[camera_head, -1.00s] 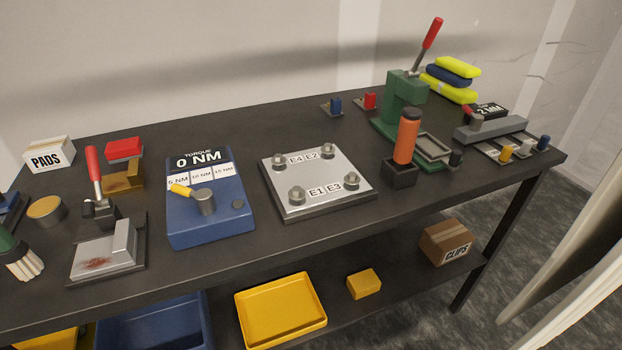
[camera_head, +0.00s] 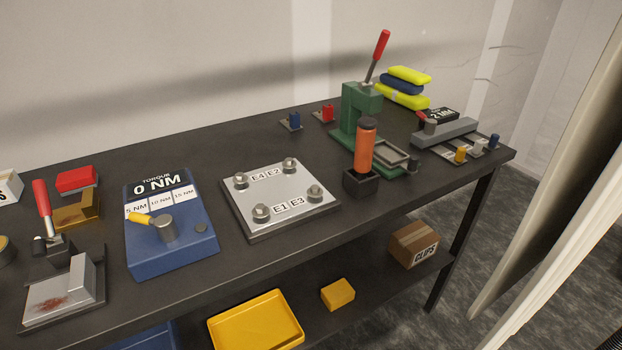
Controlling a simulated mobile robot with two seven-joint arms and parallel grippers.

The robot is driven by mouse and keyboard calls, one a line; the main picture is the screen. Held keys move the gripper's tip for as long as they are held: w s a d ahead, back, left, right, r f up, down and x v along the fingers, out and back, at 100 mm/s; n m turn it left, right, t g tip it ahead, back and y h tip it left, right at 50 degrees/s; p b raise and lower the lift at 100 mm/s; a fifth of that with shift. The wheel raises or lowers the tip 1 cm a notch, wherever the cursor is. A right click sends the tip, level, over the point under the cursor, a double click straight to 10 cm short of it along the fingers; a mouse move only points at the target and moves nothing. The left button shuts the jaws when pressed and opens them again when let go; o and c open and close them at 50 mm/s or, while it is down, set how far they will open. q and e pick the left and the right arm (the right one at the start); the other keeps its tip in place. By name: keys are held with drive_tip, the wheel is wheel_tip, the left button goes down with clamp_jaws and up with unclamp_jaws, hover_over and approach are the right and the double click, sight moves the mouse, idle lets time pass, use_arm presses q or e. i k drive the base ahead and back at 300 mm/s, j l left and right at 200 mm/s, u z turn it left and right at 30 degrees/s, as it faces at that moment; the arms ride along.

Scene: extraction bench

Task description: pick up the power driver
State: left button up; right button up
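The power driver is most likely the upright orange tool with a dark top (camera_head: 365,146). It stands in a black square holder (camera_head: 361,181) near the front edge of the bench, right of the metal plate with bolts marked E1 to E4 (camera_head: 279,196). Its lower end is hidden inside the holder. Neither of my grippers shows in the head view.
The dark bench (camera_head: 318,232) carries a blue torque box (camera_head: 190,247) reading 0 NM, a red-handled clamp (camera_head: 42,197) and a green press (camera_head: 347,118) close behind the orange tool. A lower shelf holds a yellow tray (camera_head: 256,322) and a CLIPS box (camera_head: 413,244). Pale panels (camera_head: 560,190) stand at right.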

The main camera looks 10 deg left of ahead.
sight(367, 126)
drive_tip(key=i+l+z, duration=0.35)
drive_tip(key=i+l, duration=0.4)
drive_tip(key=l, duration=0.1)
